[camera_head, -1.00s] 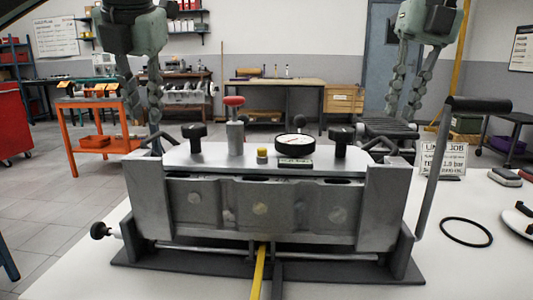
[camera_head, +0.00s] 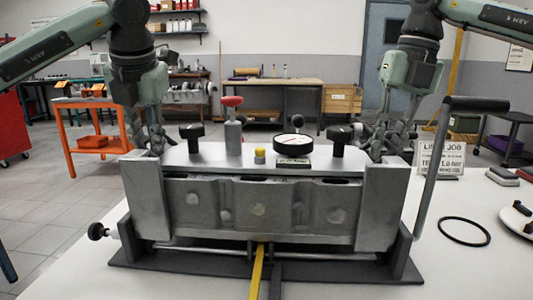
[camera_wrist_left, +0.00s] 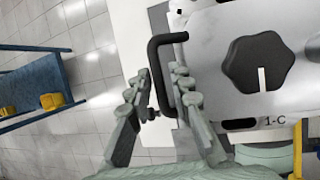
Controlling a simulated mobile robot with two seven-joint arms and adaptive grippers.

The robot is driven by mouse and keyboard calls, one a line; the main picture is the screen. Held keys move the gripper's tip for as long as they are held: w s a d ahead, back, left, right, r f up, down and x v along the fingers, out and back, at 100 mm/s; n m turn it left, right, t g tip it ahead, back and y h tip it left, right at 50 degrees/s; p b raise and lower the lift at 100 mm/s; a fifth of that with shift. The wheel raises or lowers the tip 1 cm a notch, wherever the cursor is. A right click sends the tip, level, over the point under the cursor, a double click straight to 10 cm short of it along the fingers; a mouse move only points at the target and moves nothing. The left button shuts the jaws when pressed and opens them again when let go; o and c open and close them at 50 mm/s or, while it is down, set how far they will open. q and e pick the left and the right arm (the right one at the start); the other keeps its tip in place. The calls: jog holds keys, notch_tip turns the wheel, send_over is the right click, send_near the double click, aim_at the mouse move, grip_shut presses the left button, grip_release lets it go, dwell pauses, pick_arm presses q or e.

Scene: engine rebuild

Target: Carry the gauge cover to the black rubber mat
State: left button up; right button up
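The gauge cover (camera_head: 222,154) is a flat silver plate on top of the grey engine block (camera_head: 258,205) in its fixture. It carries a round white dial gauge (camera_head: 292,144), black knobs (camera_head: 192,132) and a yellow cap. My left gripper (camera_head: 153,143) is at the cover's left end. In the left wrist view, its open fingers (camera_wrist_left: 160,80) stand on either side of the black end handle (camera_wrist_left: 156,62), with gaps showing. My right gripper (camera_head: 384,143) is low at the cover's right end, fingers apart; its handle is largely hidden. I cannot identify the black rubber mat with certainty.
A tall lever with a black grip (camera_head: 478,104) stands at the fixture's right. A sign (camera_head: 441,158), a black ring (camera_head: 464,231) and a round tray lie to the right on the white table. An orange cart (camera_head: 88,125) stands back left.

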pick_arm(q)
grip_shut()
pick_arm(e)
grip_shut()
pick_arm(q)
jog(key=shift+r, duration=0.15)
pick_arm(e)
jog(key=shift+r, duration=0.15)
